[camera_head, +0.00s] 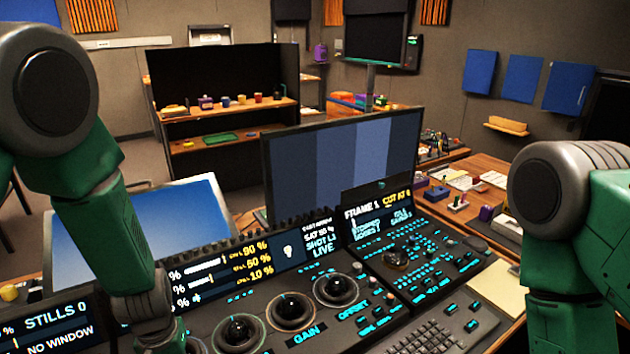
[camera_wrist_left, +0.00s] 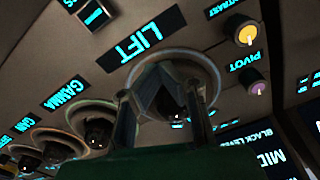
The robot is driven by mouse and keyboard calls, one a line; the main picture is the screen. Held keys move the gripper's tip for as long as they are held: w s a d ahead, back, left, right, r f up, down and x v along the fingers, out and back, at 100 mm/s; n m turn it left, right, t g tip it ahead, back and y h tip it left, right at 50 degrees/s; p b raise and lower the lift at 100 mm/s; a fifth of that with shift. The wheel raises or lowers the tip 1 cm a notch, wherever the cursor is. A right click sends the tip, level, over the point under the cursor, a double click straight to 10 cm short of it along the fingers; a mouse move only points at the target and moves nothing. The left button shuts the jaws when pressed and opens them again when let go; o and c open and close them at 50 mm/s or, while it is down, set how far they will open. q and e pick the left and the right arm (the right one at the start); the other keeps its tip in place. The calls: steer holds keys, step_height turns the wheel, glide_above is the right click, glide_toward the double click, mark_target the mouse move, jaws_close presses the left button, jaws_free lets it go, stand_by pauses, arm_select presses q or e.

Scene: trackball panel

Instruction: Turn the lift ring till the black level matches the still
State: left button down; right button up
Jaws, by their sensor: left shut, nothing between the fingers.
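The lift ring (camera_wrist_left: 205,65) is a pale band around a dark ball, beside the glowing LIFT label (camera_wrist_left: 140,45) in the left wrist view. My left gripper (camera_wrist_left: 165,95) is over this ring, its fingers shut with nothing between them. Whether the fingertips touch the ring or ball I cannot tell. In the head view my left arm (camera_head: 115,230) reaches down to the panel's lower left and hides the lift ring. A screen (camera_head: 225,275) shows bars at 90 %, 50 % and 10 %. The black level label (camera_wrist_left: 262,137) is partly cut off. My right gripper is out of view.
Other ringed trackballs stand in a row, among them one by the GAIN label (camera_head: 307,335) and one by OFFSET (camera_head: 336,290). Yellow (camera_wrist_left: 245,33) and purple (camera_wrist_left: 257,88) knobs stand near the lift ring. A keyboard (camera_head: 430,335) and a large monitor (camera_head: 345,165) are farther right and behind.

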arm_select(q)
steer(key=shift+w+d+n+p, duration=0.15)
steer(key=shift+d+n+p, duration=0.1)
steer(key=shift+n+p, duration=0.35)
steer(key=shift+d+f+n, duration=0.1)
steer(key=shift+f+n, duration=0.05)
steer(key=shift+n, duration=0.25)
steer(key=shift+d+n+p, duration=0.15)
steer(key=shift+n+p, duration=0.15)
steer(key=shift+n, duration=0.1)
steer(key=shift+w+d+n, duration=0.15)
steer(key=shift+w+n, duration=0.05)
steer(key=shift+n, duration=0.4)
steer(key=shift+p, duration=0.3)
